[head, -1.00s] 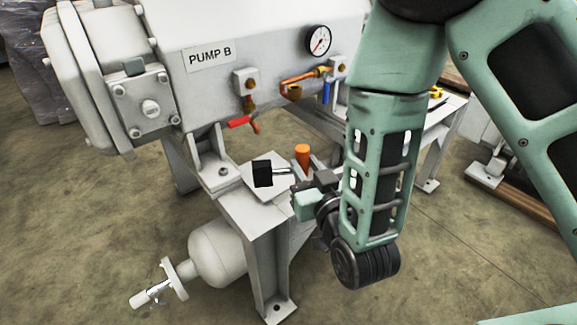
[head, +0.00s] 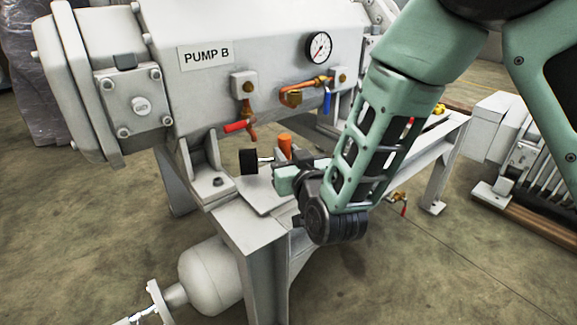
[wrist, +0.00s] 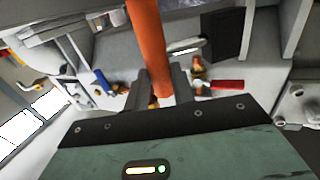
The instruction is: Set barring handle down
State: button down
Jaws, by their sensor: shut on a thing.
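The barring handle has an orange grip (head: 285,146), a thin metal shaft and a black square end (head: 248,161). My gripper (head: 299,175) is shut on the handle; in the wrist view the orange grip (wrist: 149,45) stands between the two fingers (wrist: 157,88). The black end (wrist: 227,34) also shows there, beyond the fingers. In the head view the handle is beside the pump, above or over a pale plate (head: 262,196) on the pump's base frame. I cannot tell whether any of it touches the plate. My fingertips are partly hidden in the head view.
The white pump housing marked PUMP B (head: 260,75) is close behind the handle. A red-handled valve (head: 240,127), a blue-handled valve (head: 327,101) and a gauge (head: 318,46) stick out from it. A white tank (head: 211,274) lies below. Open floor is at front right.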

jog(key=shift+f, duration=0.5)
jog(key=shift+f, duration=0.15)
jog(key=c, duration=1.2)
grip_release()
jog(key=shift+o, duration=0.2)
jog(key=shift+s+r, duration=0.15)
jog(key=shift+r, duration=0.05)
jog(key=p+v, duration=0.8)
jog(key=v, duration=0.3)
jog(key=shift+s+d, duration=0.15)
jog(key=shift+s, duration=0.15)
